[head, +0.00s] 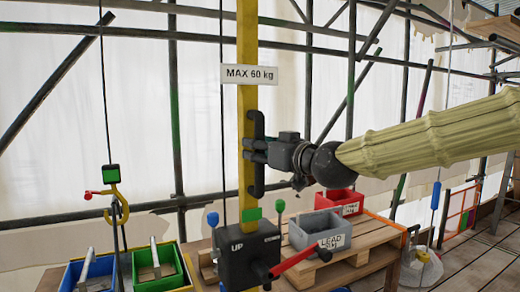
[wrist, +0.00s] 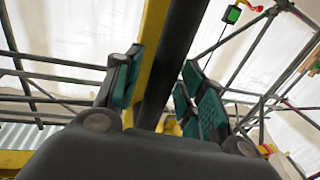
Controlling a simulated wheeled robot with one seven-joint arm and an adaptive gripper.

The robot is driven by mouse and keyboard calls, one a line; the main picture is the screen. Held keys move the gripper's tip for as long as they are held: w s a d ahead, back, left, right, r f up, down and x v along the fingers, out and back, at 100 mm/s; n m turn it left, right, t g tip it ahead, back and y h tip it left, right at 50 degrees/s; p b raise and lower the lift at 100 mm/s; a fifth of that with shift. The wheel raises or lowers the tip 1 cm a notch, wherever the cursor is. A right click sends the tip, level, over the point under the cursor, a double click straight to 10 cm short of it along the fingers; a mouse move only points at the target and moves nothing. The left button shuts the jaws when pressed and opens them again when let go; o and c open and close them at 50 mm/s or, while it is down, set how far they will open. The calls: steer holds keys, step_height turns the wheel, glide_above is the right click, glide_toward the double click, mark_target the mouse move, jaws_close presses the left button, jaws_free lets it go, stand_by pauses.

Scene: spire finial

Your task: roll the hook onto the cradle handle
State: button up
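The yellow hook (head: 117,203) hangs at the left under a green block (head: 111,173) with a red lever (head: 92,194). The green block also shows at the top right of the wrist view (wrist: 233,14). Two open cradles, blue (head: 88,273) and green (head: 160,270), stand below, each with a light handle bar; the hook hangs above and apart from them. My gripper (head: 256,152) is at a black upright handle (head: 256,186) on the yellow post. In the wrist view the dark bar (wrist: 180,55) runs between my spread finger pads, with gaps showing beside it; contact is unclear.
The yellow post (head: 247,95) carries a "MAX 60 kg" sign (head: 249,75). Below is a black control box (head: 250,257) marked UP with coloured levers and a red crank (head: 300,259). A grey LEAD bin (head: 318,232) and red bin (head: 340,203) stand on a pallet. Scaffold poles line the back.

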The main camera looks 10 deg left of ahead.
steer(key=shift+d, duration=0.1)
steer(key=v, duration=1.2)
